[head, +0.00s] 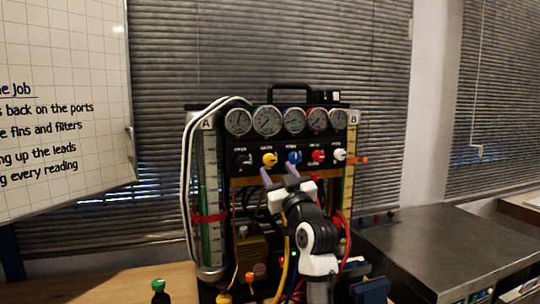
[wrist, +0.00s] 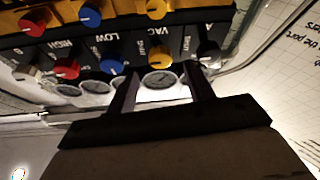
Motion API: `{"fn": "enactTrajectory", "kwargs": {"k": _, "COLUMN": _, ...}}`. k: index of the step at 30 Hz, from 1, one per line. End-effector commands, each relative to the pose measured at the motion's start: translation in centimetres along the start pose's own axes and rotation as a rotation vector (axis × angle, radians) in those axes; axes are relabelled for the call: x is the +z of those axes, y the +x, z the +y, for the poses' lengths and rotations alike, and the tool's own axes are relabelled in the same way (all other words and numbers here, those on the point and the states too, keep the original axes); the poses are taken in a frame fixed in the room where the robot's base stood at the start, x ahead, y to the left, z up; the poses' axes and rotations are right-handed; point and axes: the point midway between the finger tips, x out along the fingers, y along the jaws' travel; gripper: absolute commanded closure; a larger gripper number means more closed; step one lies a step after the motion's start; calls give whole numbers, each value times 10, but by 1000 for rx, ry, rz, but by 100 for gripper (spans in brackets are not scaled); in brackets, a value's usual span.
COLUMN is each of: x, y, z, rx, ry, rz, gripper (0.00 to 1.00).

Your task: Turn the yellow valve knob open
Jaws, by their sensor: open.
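The yellow valve knob (head: 269,159) is on the gauge panel, below the gauges, between a black knob and a blue knob. It also shows in the wrist view (wrist: 160,57), where the panel appears upside down. My gripper (head: 279,174) is open and empty, with its fingertips just below the yellow and blue knobs in the head view. In the wrist view my gripper (wrist: 161,70) has one finger to each side of the yellow knob's line. I cannot tell how far the tips are from the panel. The knob's pointer is too small to read.
Blue (head: 295,157), red (head: 318,155) and white (head: 340,154) knobs sit close to the right, a black knob (head: 243,160) to the left. Another yellow knob (wrist: 156,8) shows at the wrist view's top edge. Hoses and cables hang around the rig. A metal bench (head: 450,245) stands right.

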Motion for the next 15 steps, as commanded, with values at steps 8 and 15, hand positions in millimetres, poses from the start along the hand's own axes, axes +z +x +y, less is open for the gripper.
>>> {"fn": "enactTrajectory", "kwargs": {"k": 8, "x": -2, "y": 46, "z": 0, "rx": -2, "ry": 1, "rz": 0, "gripper": 48}}
{"fn": "enactTrajectory", "kwargs": {"k": 15, "x": 0, "y": 57, "z": -1, "rx": -1, "ry": 0, "rz": 0, "gripper": 48}}
